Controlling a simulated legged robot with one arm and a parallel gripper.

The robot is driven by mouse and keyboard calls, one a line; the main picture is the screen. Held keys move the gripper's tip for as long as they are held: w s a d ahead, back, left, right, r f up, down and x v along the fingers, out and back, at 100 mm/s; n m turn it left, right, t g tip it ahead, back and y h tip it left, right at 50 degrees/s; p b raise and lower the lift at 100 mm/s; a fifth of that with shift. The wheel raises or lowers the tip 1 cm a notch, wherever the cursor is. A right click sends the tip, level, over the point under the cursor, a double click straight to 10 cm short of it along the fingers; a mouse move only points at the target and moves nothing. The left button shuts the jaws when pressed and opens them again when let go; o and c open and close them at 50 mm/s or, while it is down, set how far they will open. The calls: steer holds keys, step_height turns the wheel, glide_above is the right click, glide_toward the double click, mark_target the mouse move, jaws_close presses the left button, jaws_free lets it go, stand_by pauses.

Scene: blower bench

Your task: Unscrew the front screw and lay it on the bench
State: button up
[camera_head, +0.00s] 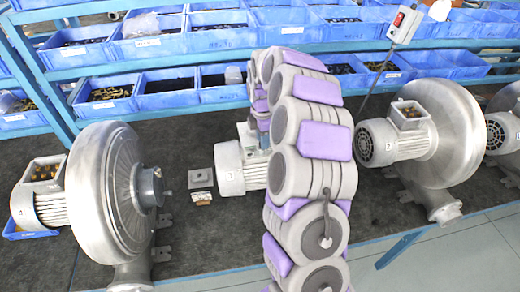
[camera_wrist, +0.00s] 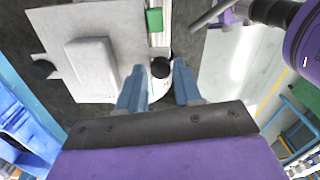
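In the wrist view a pale grey cover plate (camera_wrist: 120,22) with a raised rectangular middle lies below my gripper (camera_wrist: 159,70). A black round screw head (camera_wrist: 160,67) shows between the two blue fingertips, by the plate's right edge. The fingers are apart, with a gap on each side of the screw. A second black screw head (camera_wrist: 42,69) sits at the plate's left edge. The frames do not settle which screw is the front one. In the head view my arm hides the gripper and most of the middle blower; its grey motor (camera_head: 240,168) shows.
The dark bench top (camera_head: 190,235) holds a left blower (camera_head: 105,185) and a right blower (camera_head: 440,130). A small grey part (camera_head: 201,178) lies left of the middle motor. Blue bins (camera_head: 165,92) line the back. Bare bench shows in front of the small part.

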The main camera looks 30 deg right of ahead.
steer(key=m, duration=0.2)
steer(key=d+m+b, duration=0.1)
steer(key=m, duration=0.1)
steer(key=shift+f+b, duration=0.2)
steer(key=shift+b, duration=0.1)
steer(key=shift+d+r+m+b, duration=0.1)
steer(key=shift+m+b, duration=0.35)
steer(key=shift+m, duration=0.75)
steer(key=m+b, duration=0.1)
steer(key=m, duration=0.1)
steer(key=a+m+b, duration=0.1)
steer(key=m, duration=0.3)
steer(key=m+b, duration=0.1)
steer(key=m, duration=0.3)
steer(key=shift+d, duration=0.25)
steer(key=m+b, duration=0.1)
steer(key=m, duration=0.2)
steer(key=shift+a+r+m, duration=0.1)
steer(key=shift+m, duration=0.2)
